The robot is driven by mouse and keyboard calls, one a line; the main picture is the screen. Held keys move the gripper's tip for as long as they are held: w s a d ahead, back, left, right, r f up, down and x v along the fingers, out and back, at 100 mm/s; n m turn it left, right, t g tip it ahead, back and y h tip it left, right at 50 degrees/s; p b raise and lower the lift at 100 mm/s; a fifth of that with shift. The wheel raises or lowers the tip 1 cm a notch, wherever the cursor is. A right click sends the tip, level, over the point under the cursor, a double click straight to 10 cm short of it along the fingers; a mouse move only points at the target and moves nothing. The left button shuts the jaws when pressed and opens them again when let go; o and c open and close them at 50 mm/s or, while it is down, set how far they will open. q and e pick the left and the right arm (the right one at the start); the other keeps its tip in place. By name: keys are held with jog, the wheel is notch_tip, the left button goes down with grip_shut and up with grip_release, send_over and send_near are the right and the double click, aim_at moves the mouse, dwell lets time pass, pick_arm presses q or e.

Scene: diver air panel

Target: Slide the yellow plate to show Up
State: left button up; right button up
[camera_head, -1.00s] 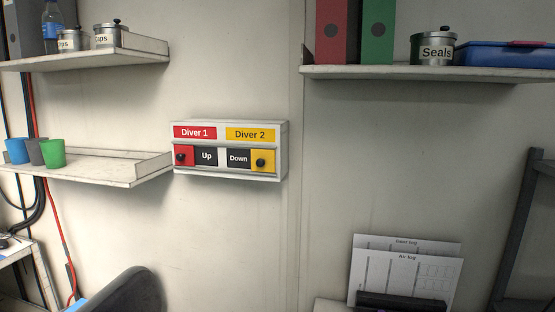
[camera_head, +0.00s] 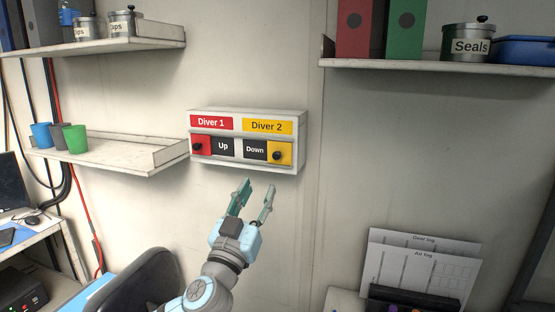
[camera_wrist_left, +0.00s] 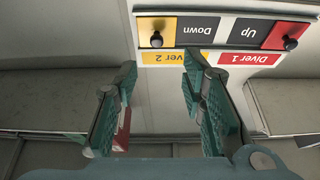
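The white wall panel (camera_head: 246,165) has a red Diver 1 label and a yellow Diver 2 label. Below Diver 2, the yellow plate (camera_head: 286,152) with its black knob (camera_head: 277,156) sits at the right end, with "Down" showing to its left. Below Diver 1, the red plate (camera_head: 202,144) sits at the left end beside "Up". My left gripper (camera_head: 256,192) is open and empty, below the panel and apart from it. In the left wrist view the panel appears upside down, with the yellow plate (camera_wrist_left: 149,27) beyond the open fingers (camera_wrist_left: 158,82). My right gripper is not in view.
A shelf (camera_head: 125,157) with several cups stands left of the panel, near its edge. Another shelf (camera_head: 430,66) with binders and a Seals tin is at upper right. A black chair back (camera_head: 140,285) is at lower left. The wall below the panel is clear.

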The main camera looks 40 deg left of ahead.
aim_at(276, 158)
pick_arm(q)
jog(key=shift+h, duration=0.3)
jog(key=p+x, duration=0.1)
jog(key=x, duration=0.2)
jog(key=p+x, duration=0.1)
jog(key=x, duration=0.3)
jog(key=p+x, duration=0.1)
jog(key=x, duration=0.2)
jog(key=shift+w+d+r+p, duration=0.2)
jog(key=shift+d+r+p, duration=0.05)
jog(key=shift+r+p, duration=0.05)
jog(key=shift+w+a, duration=0.15)
jog(key=shift+w, duration=0.05)
jog(key=shift+c, duration=0.4)
grip_shut()
jog(key=shift+f, duration=0.1)
